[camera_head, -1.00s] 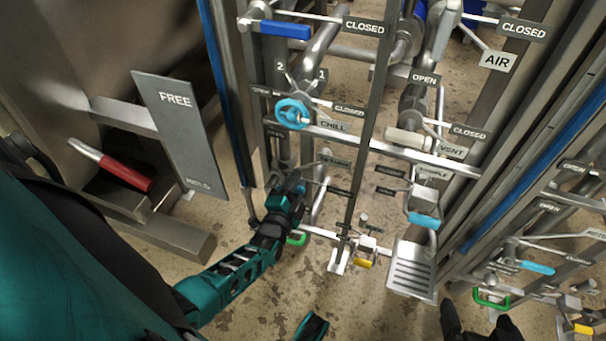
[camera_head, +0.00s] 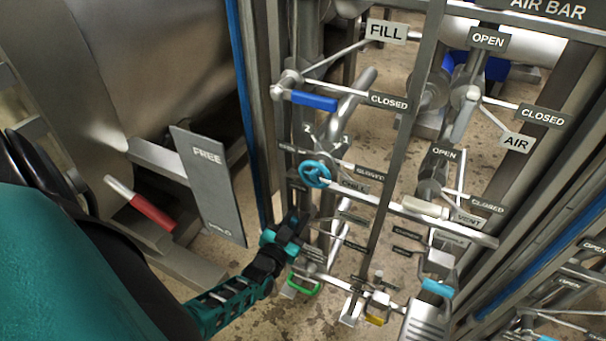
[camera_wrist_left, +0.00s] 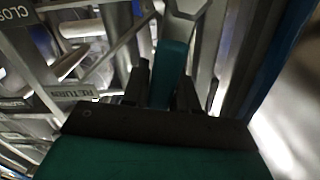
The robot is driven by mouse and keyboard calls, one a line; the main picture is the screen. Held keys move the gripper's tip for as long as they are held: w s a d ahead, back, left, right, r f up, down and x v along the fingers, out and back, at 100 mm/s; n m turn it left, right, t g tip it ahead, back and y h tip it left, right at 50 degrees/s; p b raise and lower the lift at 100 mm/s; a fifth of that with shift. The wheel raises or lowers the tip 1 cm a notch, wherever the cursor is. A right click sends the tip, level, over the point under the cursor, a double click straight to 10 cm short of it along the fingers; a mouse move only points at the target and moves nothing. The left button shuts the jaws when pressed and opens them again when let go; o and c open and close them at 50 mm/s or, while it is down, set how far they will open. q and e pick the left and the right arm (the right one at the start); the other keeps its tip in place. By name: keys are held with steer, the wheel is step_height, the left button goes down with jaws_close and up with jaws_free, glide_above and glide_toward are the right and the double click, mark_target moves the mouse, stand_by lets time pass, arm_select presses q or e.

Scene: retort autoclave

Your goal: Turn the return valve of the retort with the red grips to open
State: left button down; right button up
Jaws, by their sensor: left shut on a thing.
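My left gripper (camera_head: 297,226) is at the lower left of the pipe rack, below the light-blue CHILL handwheel. In the left wrist view its two dark fingers (camera_wrist_left: 160,92) are shut on a flat teal handle (camera_wrist_left: 170,62), which stands up between them. A RETURN label (camera_wrist_left: 72,92) is beside it, to the left. In the head view the handle is mostly hidden by the gripper, so its angle is hard to tell. A lever with a red grip (camera_head: 153,213) is at the left, by the big steel vessel (camera_head: 150,70). My right gripper is not in view.
The CHILL handwheel (camera_head: 315,173) and a blue-gripped FILL lever (camera_head: 314,100) are above my gripper. A green handle (camera_head: 303,284) is just below it. A grey FREE panel (camera_head: 208,185) stands to its left. Upright posts and crossbars crowd the rack.

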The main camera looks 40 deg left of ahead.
arm_select(q)
steer(key=shift+s+a+r+n, duration=0.1)
steer(key=shift+a+n, duration=0.45)
steer(key=shift+n, duration=0.2)
steer(key=shift+s+a+r+n, duration=0.1)
steer(key=shift+a+n, duration=0.4)
steer(key=shift+n, duration=0.25)
steer(key=c, duration=1)
jaws_free()
steer(key=shift+f, duration=0.1)
steer(key=shift+o, duration=0.2)
steer(key=shift+s+d, duration=0.1)
